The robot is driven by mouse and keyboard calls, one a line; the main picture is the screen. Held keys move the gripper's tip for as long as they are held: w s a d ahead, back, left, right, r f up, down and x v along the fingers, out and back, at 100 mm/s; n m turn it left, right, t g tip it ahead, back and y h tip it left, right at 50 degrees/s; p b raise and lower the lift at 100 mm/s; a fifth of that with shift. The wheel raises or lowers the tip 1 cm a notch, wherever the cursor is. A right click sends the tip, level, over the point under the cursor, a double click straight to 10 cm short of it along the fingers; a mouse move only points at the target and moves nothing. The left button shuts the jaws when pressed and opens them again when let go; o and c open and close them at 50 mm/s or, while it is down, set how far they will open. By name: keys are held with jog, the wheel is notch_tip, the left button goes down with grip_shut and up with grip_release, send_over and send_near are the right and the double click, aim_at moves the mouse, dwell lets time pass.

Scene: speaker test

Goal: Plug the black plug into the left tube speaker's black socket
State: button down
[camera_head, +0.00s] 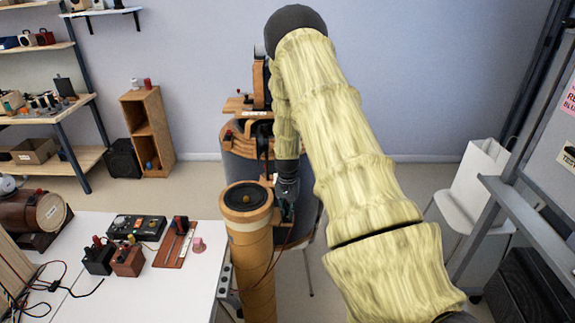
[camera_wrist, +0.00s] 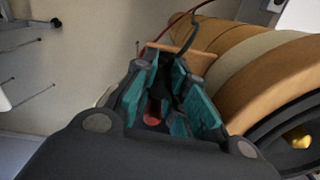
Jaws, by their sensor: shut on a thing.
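The tube speaker (camera_head: 250,265) stands upright beside the white table, with a round black driver in its top. In the wrist view its tan and white banded side (camera_wrist: 265,75) fills the right. My gripper (camera_head: 287,208) is right beside the speaker, close to its side, mostly hidden by my arm and the speaker. In the wrist view my teal-padded gripper (camera_wrist: 167,85) is shut on a dark thing, which seems to be the black plug (camera_wrist: 166,92). A red part (camera_wrist: 153,119) shows below it. A wooden piece lies just beyond the fingers. I cannot make out the black socket.
The white table (camera_head: 190,290) at the left carries a black control box (camera_head: 137,228), small boxes and loose wires. A dark drum with a wooden ring (camera_head: 237,130) stands behind the speaker. A white chair (camera_head: 478,185) is at the right. Red and black wires (camera_wrist: 185,40) run beyond my fingers.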

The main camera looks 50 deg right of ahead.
jog(key=shift+f, duration=0.3)
jog(key=c, duration=1.4)
grip_release()
jog(key=shift+o, duration=0.2)
jog(key=shift+r, duration=0.1)
jog(key=shift+r+p, duration=2.25)
jog(key=shift+r, duration=1.45)
